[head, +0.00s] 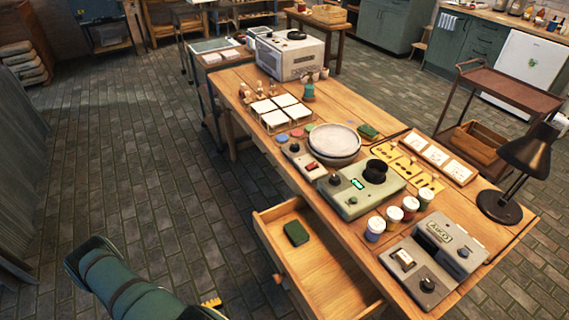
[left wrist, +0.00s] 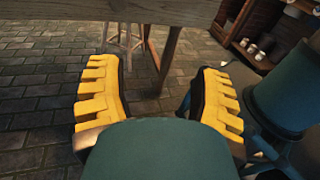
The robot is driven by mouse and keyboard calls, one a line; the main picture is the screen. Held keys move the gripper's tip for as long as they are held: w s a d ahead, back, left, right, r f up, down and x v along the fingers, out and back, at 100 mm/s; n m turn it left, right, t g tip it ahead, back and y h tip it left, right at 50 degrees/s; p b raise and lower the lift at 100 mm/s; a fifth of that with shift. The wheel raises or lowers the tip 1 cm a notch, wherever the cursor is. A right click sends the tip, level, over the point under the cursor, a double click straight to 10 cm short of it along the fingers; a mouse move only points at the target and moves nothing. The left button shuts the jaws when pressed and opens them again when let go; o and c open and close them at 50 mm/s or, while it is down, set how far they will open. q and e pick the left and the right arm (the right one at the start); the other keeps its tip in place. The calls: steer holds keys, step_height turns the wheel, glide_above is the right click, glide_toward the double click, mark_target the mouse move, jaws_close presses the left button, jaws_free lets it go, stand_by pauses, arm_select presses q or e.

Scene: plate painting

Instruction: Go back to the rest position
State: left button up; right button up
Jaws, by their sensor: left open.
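My left arm comes in at the lower left of the head view, with a yellow finger part of my left gripper (head: 210,303) just showing at the bottom edge. In the left wrist view my left gripper (left wrist: 160,105) has its two yellow fingers wide apart with nothing between them. It is off to the left of the wooden workbench (head: 345,100) and its open drawer, over the floor side. My right gripper is in neither view.
The drawer (head: 335,270) stands pulled out and holds a dark green block (head: 296,233). A plate (head: 334,141), green device (head: 360,187), paint cups (head: 392,217) and black lamp (head: 527,155) are on the bench. The brick floor (head: 130,170) at left is clear.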

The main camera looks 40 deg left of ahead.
arm_select(q)
steer(key=w+d+r+m+g+y, duration=0.1)
steer(key=w+d+r+m+g, duration=0.15)
steer(key=d+m+g, duration=0.55)
steer(key=w+d+r+m+g, duration=0.1)
steer(key=w+d+m+g, duration=0.3)
steer(key=d+m+g, duration=0.4)
steer(key=w+d+r+m+t+y+b, duration=0.1)
steer(key=w+d+r+m+t+y, duration=0.4)
steer(key=w+d+r+m, duration=0.5)
steer(key=w+r, duration=0.1)
steer(key=w, duration=0.1)
steer(key=shift+w+d+r+m+y, duration=0.15)
steer(key=shift+w+m+y, duration=0.25)
